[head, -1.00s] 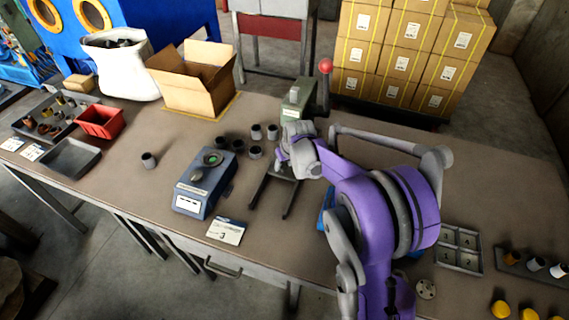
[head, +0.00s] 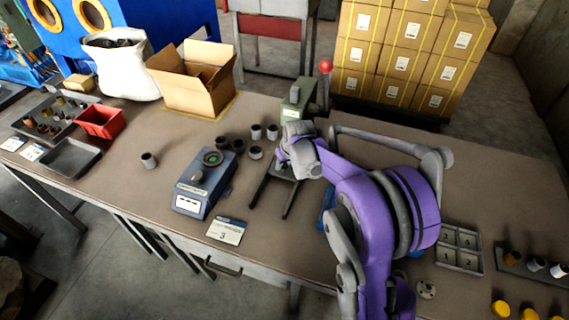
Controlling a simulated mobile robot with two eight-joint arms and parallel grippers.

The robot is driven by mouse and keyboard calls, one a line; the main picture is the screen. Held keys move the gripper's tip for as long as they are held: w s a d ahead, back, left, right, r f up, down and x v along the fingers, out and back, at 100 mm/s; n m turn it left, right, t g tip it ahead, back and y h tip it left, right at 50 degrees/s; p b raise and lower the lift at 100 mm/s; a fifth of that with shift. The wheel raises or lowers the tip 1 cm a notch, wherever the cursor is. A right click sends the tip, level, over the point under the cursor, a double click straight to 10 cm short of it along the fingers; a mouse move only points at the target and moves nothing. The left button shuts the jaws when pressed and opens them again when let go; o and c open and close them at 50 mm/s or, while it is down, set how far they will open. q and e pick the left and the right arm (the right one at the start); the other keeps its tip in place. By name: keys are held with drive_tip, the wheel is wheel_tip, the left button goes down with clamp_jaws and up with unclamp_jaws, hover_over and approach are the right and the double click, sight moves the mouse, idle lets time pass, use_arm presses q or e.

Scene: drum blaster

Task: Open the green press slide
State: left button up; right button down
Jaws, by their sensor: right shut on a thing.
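The green press (head: 297,97) stands at the back middle of the table, with a lever ending in a red ball (head: 325,66). Its dark slide rails (head: 270,187) reach forward from its base toward the table's front. My right gripper (head: 283,160) is over the rails, just in front of the press. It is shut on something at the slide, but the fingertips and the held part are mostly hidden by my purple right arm. My left gripper is not in view.
A blue device (head: 203,185) and several dark cups (head: 255,153) stand left of the rails. A card (head: 226,231) lies in front. A cardboard box (head: 195,80) stands at the back left. A grey divided tray (head: 458,248) lies at the right.

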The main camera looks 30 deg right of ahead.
idle(0.5)
drive_tip(key=s+a, duration=0.5)
drive_tip(key=a, duration=0.1)
drive_tip(key=s+a+b, duration=0.1)
drive_tip(key=s+a, duration=0.2)
drive_tip(key=a, duration=0.1)
drive_tip(key=shift+s, duration=0.3)
drive_tip(key=c, duration=0.5)
unclamp_jaws()
drive_tip(key=shift+c, duration=0.2)
drive_tip(key=shift+r, duration=0.1)
drive_tip(key=p+v, duration=0.1)
drive_tip(key=v, duration=0.9)
drive_tip(key=shift+r, duration=0.3)
